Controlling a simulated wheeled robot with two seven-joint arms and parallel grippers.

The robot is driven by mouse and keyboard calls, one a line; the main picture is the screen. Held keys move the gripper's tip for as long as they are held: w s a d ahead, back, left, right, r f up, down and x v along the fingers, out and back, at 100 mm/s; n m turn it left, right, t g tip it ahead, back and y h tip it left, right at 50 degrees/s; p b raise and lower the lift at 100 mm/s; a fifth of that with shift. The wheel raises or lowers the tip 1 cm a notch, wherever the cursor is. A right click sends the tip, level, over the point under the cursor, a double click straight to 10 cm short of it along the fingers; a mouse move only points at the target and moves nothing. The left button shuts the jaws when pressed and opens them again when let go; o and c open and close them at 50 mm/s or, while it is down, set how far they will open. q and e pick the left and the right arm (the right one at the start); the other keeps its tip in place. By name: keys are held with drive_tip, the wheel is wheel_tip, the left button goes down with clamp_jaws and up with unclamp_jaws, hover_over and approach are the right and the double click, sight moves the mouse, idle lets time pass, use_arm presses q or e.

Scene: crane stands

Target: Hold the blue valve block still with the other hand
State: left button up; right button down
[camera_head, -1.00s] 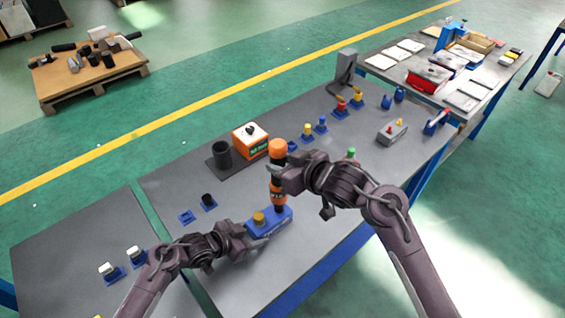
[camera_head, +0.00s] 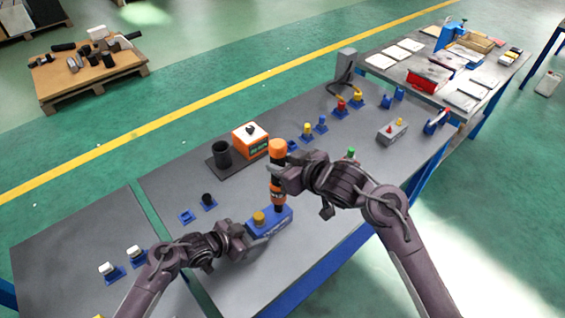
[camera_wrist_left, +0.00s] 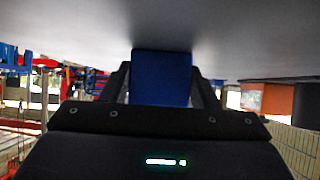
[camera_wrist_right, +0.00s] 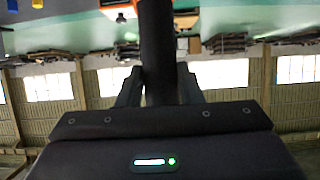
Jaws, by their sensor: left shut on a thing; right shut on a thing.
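The blue valve block (camera_head: 270,226) lies on the grey table with a yellow cap (camera_head: 259,217) on its top. My left gripper (camera_head: 248,236) is shut on the near left end of the block. In the left wrist view the blue block (camera_wrist_left: 161,78) sits between both fingers. My right gripper (camera_head: 283,180) is shut on an orange and black tool (camera_head: 277,150), which stands upright over the block's far right part. In the right wrist view the tool's dark body (camera_wrist_right: 157,50) is between the fingers. The contact of the tool's lower end with the block is partly hidden.
An orange box (camera_head: 250,140) and a black cup (camera_head: 221,153) stand behind the block. Small blue holders with coloured caps (camera_head: 307,131) line the back. A grey box (camera_head: 392,132) lies to the right. The table front is clear.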

sight(283, 147)
drive_tip(key=shift+r, duration=0.15)
drive_tip(key=shift+r, duration=2.6)
use_arm(q)
drive_tip(key=o, duration=1.2)
drive_tip(key=shift+o, duration=0.2)
drive_tip(key=v, duration=1.1)
drive_tip(key=shift+a+r, duration=0.15)
drive_tip(key=shift+a, duration=0.1)
drive_tip(key=shift+s+a+r, duration=0.15)
drive_tip(key=shift+s, duration=0.05)
